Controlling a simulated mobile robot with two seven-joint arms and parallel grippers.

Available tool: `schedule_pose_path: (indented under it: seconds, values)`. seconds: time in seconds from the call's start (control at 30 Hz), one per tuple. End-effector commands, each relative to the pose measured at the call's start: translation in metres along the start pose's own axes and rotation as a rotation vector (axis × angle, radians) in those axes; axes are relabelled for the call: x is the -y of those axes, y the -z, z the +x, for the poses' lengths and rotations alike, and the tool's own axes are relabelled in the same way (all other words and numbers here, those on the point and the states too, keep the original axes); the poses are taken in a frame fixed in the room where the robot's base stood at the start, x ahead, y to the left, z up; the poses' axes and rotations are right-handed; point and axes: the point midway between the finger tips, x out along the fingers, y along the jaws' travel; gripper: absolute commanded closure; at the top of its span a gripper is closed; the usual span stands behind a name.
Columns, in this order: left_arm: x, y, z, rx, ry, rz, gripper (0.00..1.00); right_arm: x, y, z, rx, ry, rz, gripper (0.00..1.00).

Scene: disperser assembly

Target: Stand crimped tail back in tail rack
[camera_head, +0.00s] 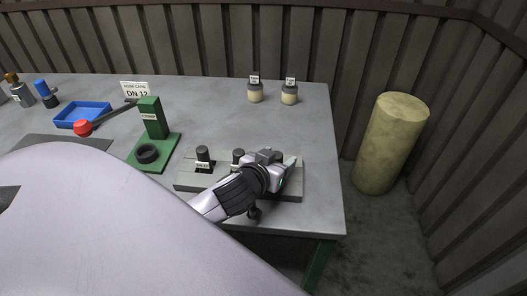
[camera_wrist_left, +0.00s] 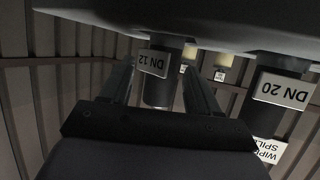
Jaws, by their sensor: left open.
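The tail rack (camera_head: 184,183) is a low grey block near the table's front right. A dark upright tail (camera_head: 203,153) stands in it at the left, with a second dark tail (camera_head: 238,155) beside it. My left gripper (camera_head: 281,172) is over the rack's right part and hides what stands there. In the left wrist view, which is upside down, a dark tail labelled DN 12 (camera_wrist_left: 159,92) stands between the open fingers of my left gripper (camera_wrist_left: 160,92). A DN 20 tail (camera_wrist_left: 286,66) is beside it. Whether the fingers touch the DN 12 tail, I cannot tell.
A green stand (camera_head: 153,120) with a black ring (camera_head: 147,153) is left of the rack. A blue tray (camera_head: 82,115) and a red-ended tool (camera_head: 84,127) lie farther left. Two labelled jars (camera_head: 255,93) (camera_head: 289,95) stand at the back. A yellow cylinder (camera_head: 392,145) stands beyond the table.

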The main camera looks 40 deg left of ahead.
Motion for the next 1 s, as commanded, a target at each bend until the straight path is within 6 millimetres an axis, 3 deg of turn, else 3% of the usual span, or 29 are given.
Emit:
schedule_pose_path:
  seconds: [0.4,0.6,1.0]
  values:
    - [0.000,-0.002,-0.071,0.001,-0.002,-0.002,0.39,0.000,-0.005,0.004,0.000,0.000,0.000,0.57]
    - [0.000,-0.001,-0.096,0.000,0.000,-0.001,0.39,0.000,-0.007,0.005,0.000,0.000,0.000,0.57]
    - [0.000,0.000,-0.107,0.000,0.001,0.000,0.39,0.000,-0.007,0.005,0.001,0.000,0.000,0.57]
